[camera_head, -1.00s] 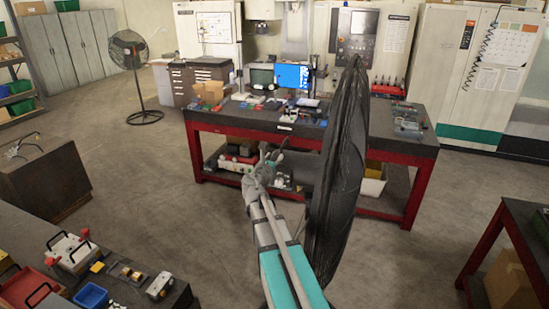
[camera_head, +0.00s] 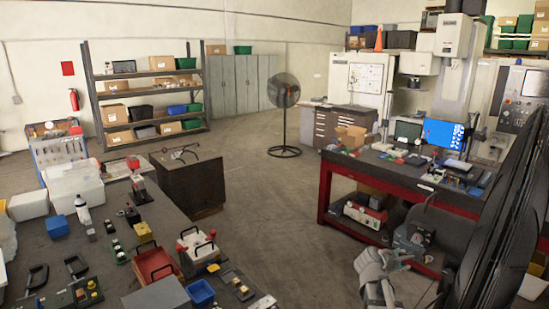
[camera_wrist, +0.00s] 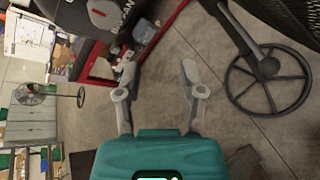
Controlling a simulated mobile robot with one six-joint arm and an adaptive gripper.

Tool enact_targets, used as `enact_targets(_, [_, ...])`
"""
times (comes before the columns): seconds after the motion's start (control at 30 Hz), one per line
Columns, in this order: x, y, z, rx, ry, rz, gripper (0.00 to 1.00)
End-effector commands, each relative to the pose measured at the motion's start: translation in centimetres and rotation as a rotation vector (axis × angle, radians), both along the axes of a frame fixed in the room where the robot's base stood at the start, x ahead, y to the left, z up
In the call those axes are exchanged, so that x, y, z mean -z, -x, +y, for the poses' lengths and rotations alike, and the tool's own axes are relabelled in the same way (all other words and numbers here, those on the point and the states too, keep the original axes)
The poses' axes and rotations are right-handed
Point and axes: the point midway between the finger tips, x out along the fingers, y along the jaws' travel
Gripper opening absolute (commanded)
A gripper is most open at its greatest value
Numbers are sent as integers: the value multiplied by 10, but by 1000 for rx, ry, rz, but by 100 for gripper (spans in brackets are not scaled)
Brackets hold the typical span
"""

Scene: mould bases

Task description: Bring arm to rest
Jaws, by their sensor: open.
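My gripper (camera_wrist: 157,75) shows in the wrist view with its two grey fingers apart and bare floor between them. It holds nothing. In the head view my gripper (camera_head: 388,262) is at the lower right, above the floor in front of the red-framed bench (camera_head: 325,195) and left of a large black mesh fan (camera_head: 500,215). The gap between gripper and fan cannot be judged exactly. The fan's round spoked base (camera_wrist: 268,68) lies to the right in the wrist view. Most of my arm is out of the head view.
A dark worktable (camera_head: 120,285) with clamps, a blue bin (camera_head: 201,292) and mould parts fills the lower left. A brown cabinet (camera_head: 190,185) stands behind it. Another standing fan (camera_head: 284,115) is farther back. Open floor (camera_head: 285,220) lies between worktable and bench.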

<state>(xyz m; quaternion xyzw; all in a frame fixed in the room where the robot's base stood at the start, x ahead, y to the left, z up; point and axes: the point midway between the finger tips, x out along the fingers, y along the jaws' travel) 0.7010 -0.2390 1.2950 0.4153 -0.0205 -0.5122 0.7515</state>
Motion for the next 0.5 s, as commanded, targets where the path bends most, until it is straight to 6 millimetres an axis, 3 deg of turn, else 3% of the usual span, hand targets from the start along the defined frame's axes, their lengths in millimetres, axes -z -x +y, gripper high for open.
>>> enact_targets(0.03, [30, 11, 11, 47, -94, -39, 51])
enact_targets(0.1, [57, 23, 26, 124, -227, -92, 51])
enact_targets(0.27, [117, 51, 65, 317, -516, -183, 51])
enact_targets(0.5, [197, 97, 136, 656, -897, -238, 51])
